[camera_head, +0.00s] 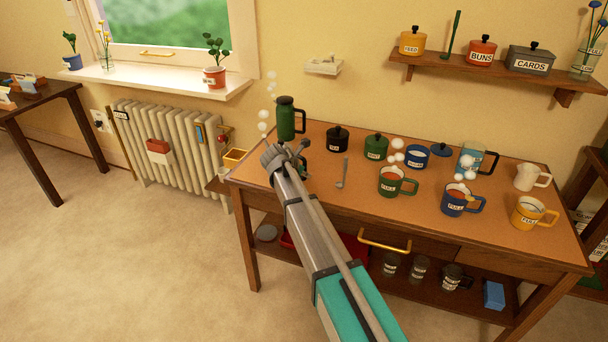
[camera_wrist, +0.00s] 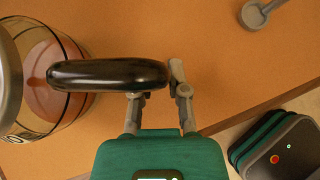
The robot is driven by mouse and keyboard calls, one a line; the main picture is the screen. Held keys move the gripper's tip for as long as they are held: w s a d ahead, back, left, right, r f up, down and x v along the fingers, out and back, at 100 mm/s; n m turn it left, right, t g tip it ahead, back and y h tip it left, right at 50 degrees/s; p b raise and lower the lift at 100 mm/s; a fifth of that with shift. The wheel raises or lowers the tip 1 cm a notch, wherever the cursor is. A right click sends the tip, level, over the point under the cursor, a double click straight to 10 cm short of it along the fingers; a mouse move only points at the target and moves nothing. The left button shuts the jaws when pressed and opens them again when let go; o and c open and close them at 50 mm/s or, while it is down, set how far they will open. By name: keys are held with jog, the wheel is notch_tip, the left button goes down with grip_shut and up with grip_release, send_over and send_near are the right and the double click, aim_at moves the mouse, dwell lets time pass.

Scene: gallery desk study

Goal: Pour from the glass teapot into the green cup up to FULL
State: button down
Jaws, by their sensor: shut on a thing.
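The glass teapot (camera_wrist: 62,85) shows at the left of the wrist view, with a grey rim, brown liquid inside and a dark handle (camera_wrist: 105,74). My gripper (camera_wrist: 158,85) is shut on the end of that handle. In the head view my gripper (camera_head: 288,155) is over the desk's left end and the arm mostly hides the teapot. I cannot tell whether the teapot touches the desk. The green cup (camera_head: 391,185) stands upright to the right of my gripper, apart from it. It has a FULL label, and reddish-brown liquid shows inside.
The desk (camera_head: 330,205) also bears a tall green flask (camera_head: 286,118), lidded pots, a spoon (camera_head: 342,172), a blue cup (camera_head: 455,203), a yellow cup (camera_head: 527,214) and a glass jug (camera_head: 468,158). A shelf (camera_head: 500,72) hangs behind. Bare desk lies between the spoon and green cup.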

jog(key=c, duration=0.6)
grip_release()
jog(key=shift+o, duration=0.2)
jog(key=shift+s+a, duration=0.1)
jog(key=shift+s, duration=0.05)
jog(key=shift+s+a, duration=1.25)
jog(key=shift+s, duration=0.2)
jog(key=shift+s+a, duration=1.2)
jog(key=shift+s, duration=0.25)
